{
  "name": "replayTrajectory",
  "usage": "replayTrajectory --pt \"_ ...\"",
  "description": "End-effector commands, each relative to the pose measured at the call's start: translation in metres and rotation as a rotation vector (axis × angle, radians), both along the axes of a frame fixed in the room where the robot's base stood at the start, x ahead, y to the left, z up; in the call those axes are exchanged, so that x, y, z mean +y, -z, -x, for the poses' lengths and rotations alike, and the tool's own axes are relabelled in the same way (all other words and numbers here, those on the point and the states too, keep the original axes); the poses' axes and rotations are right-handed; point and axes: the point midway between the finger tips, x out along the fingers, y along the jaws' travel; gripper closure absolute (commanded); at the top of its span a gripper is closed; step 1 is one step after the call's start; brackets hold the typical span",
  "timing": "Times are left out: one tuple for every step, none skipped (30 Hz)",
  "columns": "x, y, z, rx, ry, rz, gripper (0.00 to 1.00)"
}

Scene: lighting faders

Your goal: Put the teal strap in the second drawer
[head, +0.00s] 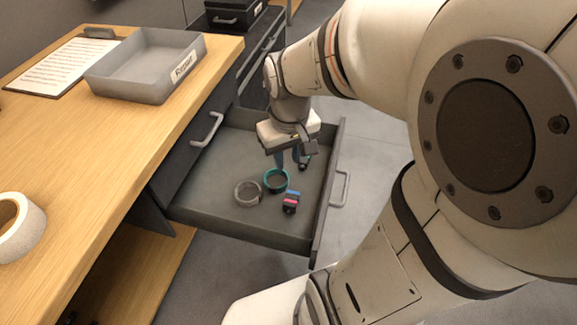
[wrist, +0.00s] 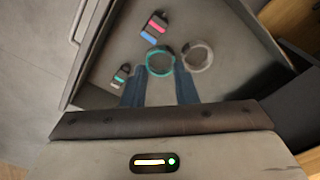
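The teal strap (head: 276,181) is a rolled ring lying on the floor of an open grey drawer (head: 215,217). This drawer sits below a shut drawer front (head: 193,150). My gripper (head: 288,160) points down into the open drawer, its blue fingers just above and behind the strap. In the wrist view the fingers (wrist: 160,80) stand apart with nothing between them, and the teal strap (wrist: 160,62) lies just beyond their tips. Whether a fingertip touches the strap is not clear.
A grey ring-shaped strap (head: 248,193) lies left of the teal one. A dark item with pink and blue bands (head: 291,203) and another dark item (head: 305,162) share the drawer. A labelled grey tray (head: 148,66), a clipboard (head: 62,66) and a tape roll (head: 18,228) are on the wooden top.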

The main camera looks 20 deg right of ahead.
Motion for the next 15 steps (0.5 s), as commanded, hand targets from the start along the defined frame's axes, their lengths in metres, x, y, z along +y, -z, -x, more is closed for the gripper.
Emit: replayTrajectory --pt "0.003 -0.005 0.014 -0.014 0.018 -0.002 0.74" --pt "0.005 -0.006 0.021 -0.018 0.030 -0.003 0.74" --pt "0.006 -0.008 0.030 -0.023 0.046 -0.004 0.74" --pt "0.007 -0.009 0.035 -0.025 0.055 -0.005 0.74" --pt "0.008 -0.009 0.040 -0.028 0.065 -0.006 0.74" --pt "0.011 -0.010 0.045 -0.031 0.073 -0.008 0.74" --pt "0.014 -0.010 0.048 -0.033 0.078 -0.009 0.74" --pt "0.015 -0.010 0.050 -0.034 0.082 -0.009 0.74" --pt "0.016 -0.010 0.053 -0.036 0.086 -0.009 0.74" --pt "0.016 -0.010 0.054 -0.036 0.089 -0.010 0.74" --pt "0.016 -0.010 0.055 -0.036 0.091 -0.010 0.74" --pt "0.016 -0.010 0.055 -0.035 0.092 -0.011 0.74" --pt "0.016 -0.010 0.055 -0.035 0.092 -0.010 0.74" --pt "0.016 -0.010 0.055 -0.035 0.092 -0.010 0.74" --pt "0.016 -0.010 0.055 -0.035 0.092 -0.010 0.74"
